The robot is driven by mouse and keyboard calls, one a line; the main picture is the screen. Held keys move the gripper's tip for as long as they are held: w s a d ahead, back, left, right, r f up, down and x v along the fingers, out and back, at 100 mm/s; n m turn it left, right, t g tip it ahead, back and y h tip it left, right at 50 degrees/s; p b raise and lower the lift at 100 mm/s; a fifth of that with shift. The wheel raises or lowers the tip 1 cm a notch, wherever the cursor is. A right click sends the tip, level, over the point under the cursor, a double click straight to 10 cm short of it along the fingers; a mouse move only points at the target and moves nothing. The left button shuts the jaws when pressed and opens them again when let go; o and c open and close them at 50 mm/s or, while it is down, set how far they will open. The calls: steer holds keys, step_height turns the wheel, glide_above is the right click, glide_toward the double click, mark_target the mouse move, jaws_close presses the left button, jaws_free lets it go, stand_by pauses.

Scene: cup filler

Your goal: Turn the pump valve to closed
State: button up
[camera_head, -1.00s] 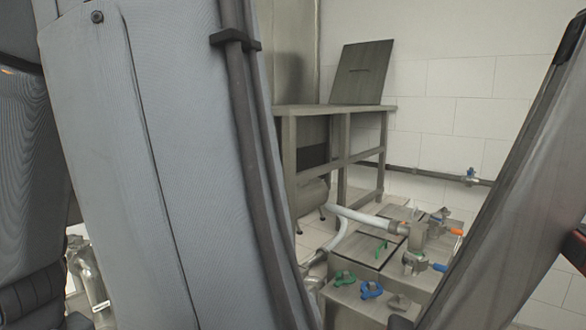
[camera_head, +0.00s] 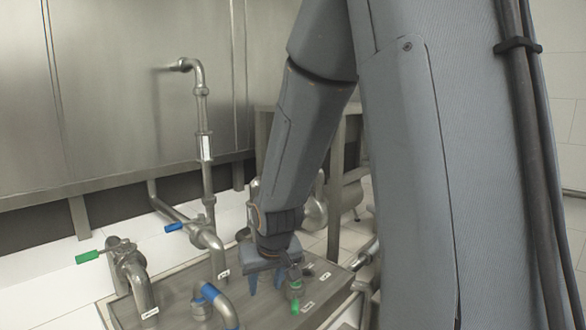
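My gripper (camera_head: 265,284) points down over the metal pipe panel at the lower middle of the head view. Its two grey-blue fingers stand apart with nothing seen between them. Just right of the fingers is a small valve with a green handle (camera_head: 295,304); I cannot tell whether they touch. Other valves show to the left: one with a long green lever (camera_head: 90,257), one with a blue lever (camera_head: 174,227) and a pipe with a blue part (camera_head: 208,291). The labels are too small to read, so I cannot tell which is the pump valve.
The metal panel (camera_head: 178,292) carries several bent pipes close to my gripper. A tall vertical pipe (camera_head: 205,150) rises behind it, before a large steel tank (camera_head: 110,90). A metal frame stands behind my arm. My arm hides much of the right side.

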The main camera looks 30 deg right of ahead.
steer(key=shift+w+d+r+m+t+h+p, duration=0.3)
steer(key=shift+w+d+r+t+p, duration=0.55)
steer(key=shift+w+d+r+t, duration=4.2)
steer(key=shift+w+d+r+m+g+h+p, duration=0.15)
steer(key=shift+w+d+m+g+p, duration=0.5)
steer(key=shift+w+d, duration=5.1)
steer(key=shift+w+d+r+m+t+h+p, duration=0.2)
steer(key=shift+w+d+r+t+p, duration=1.45)
steer(key=shift+w, duration=8.3)
steer(key=shift+a+r+t+b, duration=0.55)
steer(key=shift+a+r+b, duration=0.1)
steer(key=shift+a+r, duration=0.3)
jaws_close()
